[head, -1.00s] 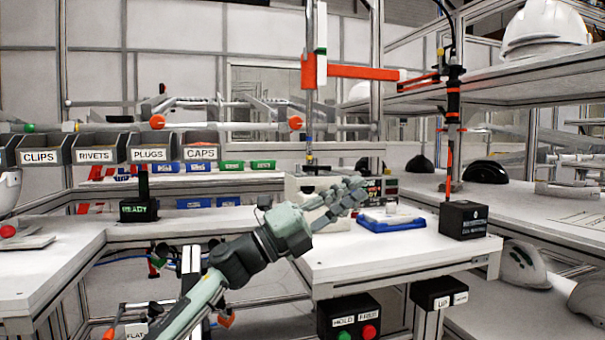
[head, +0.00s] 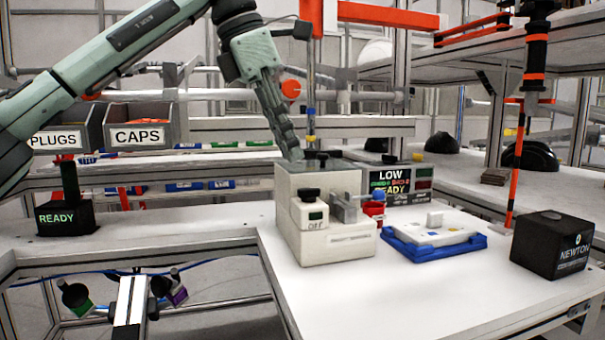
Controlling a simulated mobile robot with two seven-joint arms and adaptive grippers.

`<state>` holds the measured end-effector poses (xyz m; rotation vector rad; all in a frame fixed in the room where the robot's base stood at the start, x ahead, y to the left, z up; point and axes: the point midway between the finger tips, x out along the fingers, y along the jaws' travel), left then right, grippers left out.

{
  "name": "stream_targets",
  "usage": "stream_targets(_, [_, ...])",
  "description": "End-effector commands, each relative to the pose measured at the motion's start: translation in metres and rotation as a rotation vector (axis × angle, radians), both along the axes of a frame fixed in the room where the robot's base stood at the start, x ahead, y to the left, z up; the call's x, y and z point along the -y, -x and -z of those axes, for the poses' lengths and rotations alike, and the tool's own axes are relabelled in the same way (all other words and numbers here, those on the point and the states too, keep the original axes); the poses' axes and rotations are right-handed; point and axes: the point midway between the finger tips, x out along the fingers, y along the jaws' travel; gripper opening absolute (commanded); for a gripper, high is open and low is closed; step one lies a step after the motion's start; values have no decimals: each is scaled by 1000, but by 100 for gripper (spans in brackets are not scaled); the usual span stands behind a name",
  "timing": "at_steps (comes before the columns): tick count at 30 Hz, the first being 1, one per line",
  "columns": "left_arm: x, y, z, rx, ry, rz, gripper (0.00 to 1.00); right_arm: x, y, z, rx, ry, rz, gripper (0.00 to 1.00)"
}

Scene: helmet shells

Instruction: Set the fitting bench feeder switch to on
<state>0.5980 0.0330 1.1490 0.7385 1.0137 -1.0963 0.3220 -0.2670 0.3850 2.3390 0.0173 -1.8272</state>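The feeder (head: 330,248) is a pale grey box on the white fitting bench, near the middle of the head view. A small switch unit (head: 313,214) sits on its front left, with a black knob on top and a label reading OFF. My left gripper (head: 292,155) points downward over the back left of the feeder. It is above and behind the switch and looks apart from it. Its fingers overlap from this angle, so their opening is unclear. No object shows in them. My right gripper is not in view.
A blue tray with a white part (head: 434,234) lies right of the feeder. A display reading LOW and READY (head: 398,183) stands behind. A black NEWTON box (head: 552,246) is at the right. The bench front (head: 380,295) is clear. An orange bar (head: 385,15) hangs above.

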Motion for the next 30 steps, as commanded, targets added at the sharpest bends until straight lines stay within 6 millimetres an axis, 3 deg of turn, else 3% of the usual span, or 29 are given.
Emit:
stream_targets(6, [14,-4,35,-2,2,3,18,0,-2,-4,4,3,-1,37])
stream_targets(12, [21,-6,52,-2,3,2,18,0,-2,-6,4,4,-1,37])
stream_targets(21, [23,-6,55,-1,5,2,18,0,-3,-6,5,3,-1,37])
stream_targets(26, [22,-6,55,-1,5,2,0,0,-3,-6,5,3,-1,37])
stream_targets(30, [23,-6,54,-1,5,2,0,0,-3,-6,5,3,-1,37])
